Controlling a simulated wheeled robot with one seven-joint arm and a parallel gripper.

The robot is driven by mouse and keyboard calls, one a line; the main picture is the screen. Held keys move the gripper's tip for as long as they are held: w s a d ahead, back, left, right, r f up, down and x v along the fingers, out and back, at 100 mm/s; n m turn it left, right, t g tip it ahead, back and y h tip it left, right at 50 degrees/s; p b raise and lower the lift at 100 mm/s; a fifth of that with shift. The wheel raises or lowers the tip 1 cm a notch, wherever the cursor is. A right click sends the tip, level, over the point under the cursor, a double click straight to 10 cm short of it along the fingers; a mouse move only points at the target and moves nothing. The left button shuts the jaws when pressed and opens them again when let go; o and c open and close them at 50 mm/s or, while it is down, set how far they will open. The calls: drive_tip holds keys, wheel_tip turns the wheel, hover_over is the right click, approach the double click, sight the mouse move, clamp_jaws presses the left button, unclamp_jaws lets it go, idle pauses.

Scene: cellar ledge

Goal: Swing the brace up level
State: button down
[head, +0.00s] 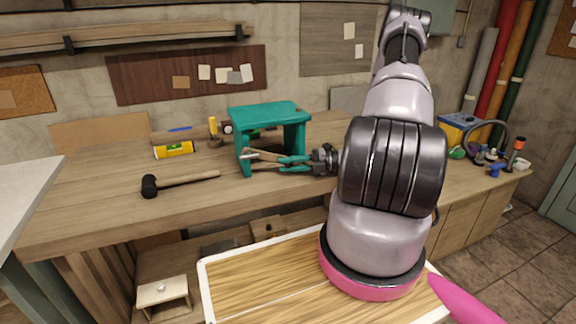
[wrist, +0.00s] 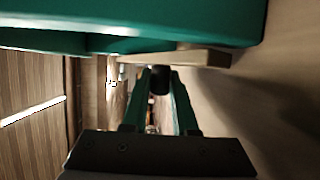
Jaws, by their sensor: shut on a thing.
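The teal stand (head: 268,112) is on the workbench, a flat top on two side panels. The brace, a pale wooden bar (head: 262,156), is low at the stand's open front and looks near level, slightly tilted. In the wrist view the brace (wrist: 200,58) runs just under the teal stand (wrist: 200,18). A dark peg (wrist: 160,80) shows below it, between the fingers. My gripper (head: 290,162), with green fingers, reaches in from the right and is shut on the brace, seemingly by this peg. In the wrist view my gripper (wrist: 160,88) hides part of the peg.
A black-headed mallet (head: 180,183) lies front left on the workbench (head: 110,205). A yellow level (head: 174,149) and a yellow-handled tool (head: 213,130) are behind it. A blue-yellow box (head: 460,125) stands at the right. The bench between mallet and stand is clear.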

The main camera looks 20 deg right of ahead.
drive_tip(key=shift+d+r+n+g+h, duration=0.25)
drive_tip(key=shift+r+h, duration=0.35)
drive_tip(key=shift+r, duration=0.2)
drive_tip(key=shift+d+r+n+g+h, duration=0.2)
drive_tip(key=shift+r+h, duration=0.4)
drive_tip(key=shift+r, duration=0.2)
drive_tip(key=shift+d+r, duration=0.15)
drive_tip(key=shift+r, duration=0.9)
drive_tip(key=c, duration=0.7)
unclamp_jaws()
drive_tip(key=v, duration=1)
drive_tip(key=shift+s+d+r, duration=0.2)
drive_tip(key=shift+d, duration=0.1)
